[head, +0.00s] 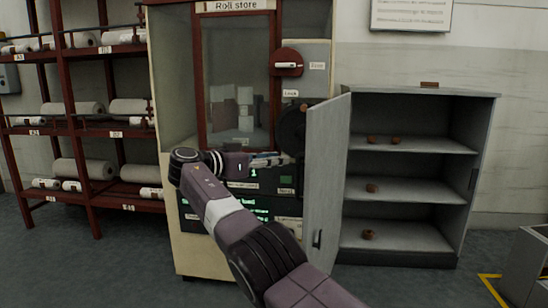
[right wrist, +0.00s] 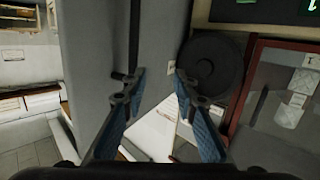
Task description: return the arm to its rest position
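My right arm (head: 235,220) comes in from the lower right of the head view. It bends at the left and points its gripper (head: 272,160) to the right, in front of the Roll store machine (head: 165,85), beside the open grey door (head: 328,170). In the right wrist view, the right gripper (right wrist: 160,75) has its two blue-padded fingers apart, with nothing held between them. A dark round disc (right wrist: 212,65) and the red window frame (right wrist: 248,85) lie beyond the right finger. My left gripper is not in view.
A red rack (head: 68,115) with white rolls stands at the left. An open grey cabinet (head: 410,160) with small brown items on its shelves stands at the right. A grey box (head: 528,265) is at the lower right. Floor (head: 110,260) is clear at the lower left.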

